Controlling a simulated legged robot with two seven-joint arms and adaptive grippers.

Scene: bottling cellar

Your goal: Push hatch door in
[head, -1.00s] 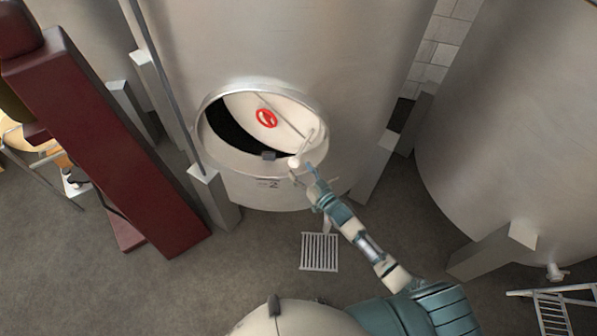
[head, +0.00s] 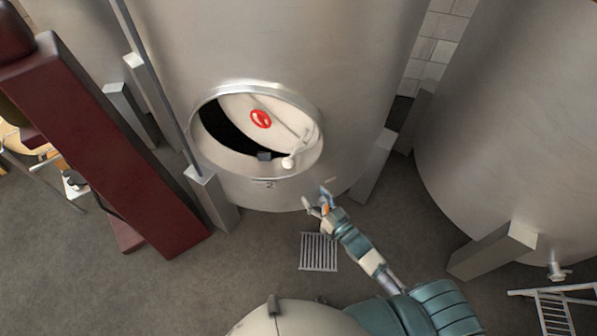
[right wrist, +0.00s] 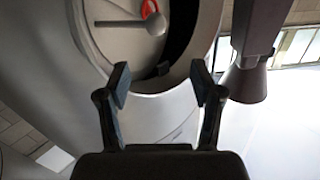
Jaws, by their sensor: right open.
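The hatch door (head: 276,118) is a pale round plate with a red emblem and a rod with a round knob (head: 289,162). It sits tilted inside the oval hatch frame (head: 225,163) of a steel tank, with a dark gap at its left. The right wrist view shows the door (right wrist: 112,42) and its knob (right wrist: 156,23) beyond the fingers. My right gripper (head: 318,197) is open and empty, below and right of the hatch, apart from the door. In the right wrist view its two fingers (right wrist: 160,84) are spread. My left gripper is out of view.
A dark red beam-like structure (head: 105,140) stands at left. A second steel tank (head: 510,120) is at right. A floor drain grate (head: 318,252) lies below the hatch, with tank legs (head: 213,198) nearby. Grey floor is clear at lower left.

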